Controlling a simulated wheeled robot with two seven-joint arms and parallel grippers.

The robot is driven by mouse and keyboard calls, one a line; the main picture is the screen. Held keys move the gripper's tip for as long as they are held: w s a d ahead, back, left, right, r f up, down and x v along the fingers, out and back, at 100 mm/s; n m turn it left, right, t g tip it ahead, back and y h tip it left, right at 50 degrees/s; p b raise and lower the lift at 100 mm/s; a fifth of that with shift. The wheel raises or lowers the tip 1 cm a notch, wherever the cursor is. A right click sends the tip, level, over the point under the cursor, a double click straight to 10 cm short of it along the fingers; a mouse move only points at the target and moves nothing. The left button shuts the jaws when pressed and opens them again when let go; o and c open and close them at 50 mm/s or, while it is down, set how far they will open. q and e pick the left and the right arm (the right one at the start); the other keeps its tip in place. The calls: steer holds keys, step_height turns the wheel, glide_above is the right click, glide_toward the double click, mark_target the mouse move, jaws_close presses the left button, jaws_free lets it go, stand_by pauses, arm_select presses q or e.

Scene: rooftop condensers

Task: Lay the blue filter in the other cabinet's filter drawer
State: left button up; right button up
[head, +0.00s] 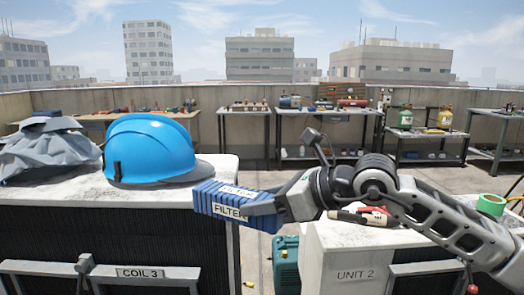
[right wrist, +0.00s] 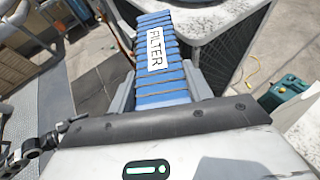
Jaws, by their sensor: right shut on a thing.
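The blue filter (head: 222,203), a ribbed block with white FILTER labels, is held in the air beside the right edge of the left cabinet's top. My right gripper (head: 258,207) is shut on its right end. In the right wrist view the filter (right wrist: 152,22) sticks out from between the two grey fingers of the gripper (right wrist: 160,88). The left cabinet (head: 215,177) has a COIL 3 plate on a front bar. The right cabinet (head: 325,258) is marked UNIT 2, partly behind my arm. I cannot make out an open filter drawer. My left gripper is out of view.
A blue hard hat (head: 150,148) and a crumpled grey cloth (head: 45,152) lie on the left cabinet. Pliers-like tools (head: 362,216) and green tape (head: 491,204) lie on the right one. A teal case (head: 286,264) stands in the gap between. Workbenches (head: 325,112) line the back wall.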

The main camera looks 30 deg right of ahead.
steer(key=s+a+f, duration=0.1)
steer(key=s+f, duration=0.2)
steer(key=f, duration=0.4)
steer(key=s+a+f+m+h, duration=0.1)
steer(key=s+a+f, duration=0.1)
steer(key=s+f, duration=0.2)
steer(key=s+a+f+t+h, duration=0.1)
steer(key=s+f, duration=0.2)
steer(key=f, duration=0.7)
steer(key=shift+s+a+m, duration=0.2)
steer(key=shift+s+m, duration=0.05)
steer(key=shift+m, duration=0.15)
steer(key=shift+s, duration=0.1)
